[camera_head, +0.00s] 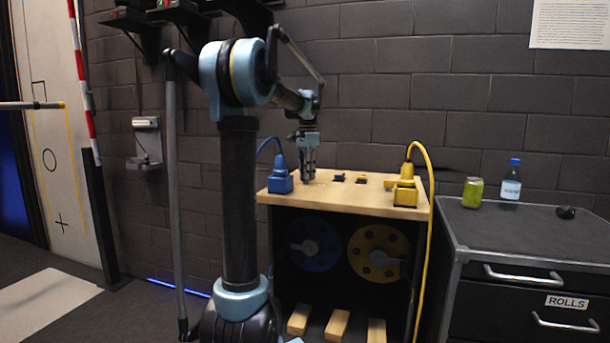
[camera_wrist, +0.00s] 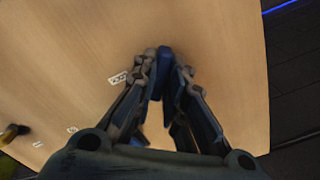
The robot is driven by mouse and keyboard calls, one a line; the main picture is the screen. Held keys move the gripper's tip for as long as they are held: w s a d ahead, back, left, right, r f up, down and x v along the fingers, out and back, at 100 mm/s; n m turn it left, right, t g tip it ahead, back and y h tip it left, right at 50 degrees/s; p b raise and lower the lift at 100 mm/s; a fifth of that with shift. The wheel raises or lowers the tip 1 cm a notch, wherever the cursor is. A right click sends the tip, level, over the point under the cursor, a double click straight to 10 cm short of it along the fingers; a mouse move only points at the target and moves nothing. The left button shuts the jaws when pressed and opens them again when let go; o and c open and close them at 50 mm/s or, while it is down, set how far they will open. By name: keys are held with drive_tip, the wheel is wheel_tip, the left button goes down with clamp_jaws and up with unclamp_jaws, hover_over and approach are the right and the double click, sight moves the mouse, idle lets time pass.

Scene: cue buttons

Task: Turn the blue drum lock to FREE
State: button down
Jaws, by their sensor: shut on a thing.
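My gripper (camera_head: 308,179) reaches down to the left part of the wooden tabletop. In the wrist view its fingers (camera_wrist: 165,62) are shut on a narrow blue handle (camera_wrist: 165,75), which seems to be the blue drum lock. The fingers hide most of it, and its turned position cannot be told. A small white label (camera_wrist: 118,78) with dark marks lies beside it, too blurred to read. In the head view the gripper covers the handle. The blue drum (camera_head: 316,246) hangs in the cabinet below the tabletop.
On the wooden tabletop (camera_head: 330,199) stand a blue plug (camera_head: 280,178), a yellow plug (camera_head: 404,188) with its cable, and small blue (camera_head: 339,177) and yellow (camera_head: 361,180) parts. A yellow drum (camera_head: 378,253) hangs below. The dark cabinet (camera_head: 500,225) at right holds a can and bottle.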

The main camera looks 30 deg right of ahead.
drive_tip(key=n, duration=0.4)
drive_tip(key=shift+w, duration=0.2)
drive_tip(key=shift+w+n, duration=0.1)
drive_tip(key=shift+n, duration=1.9)
drive_tip(key=c, duration=1.6)
unclamp_jaws()
drive_tip(key=shift+c, duration=0.2)
wheel_tip(320, 180, up, 12)
drive_tip(key=shift+a, duration=0.1)
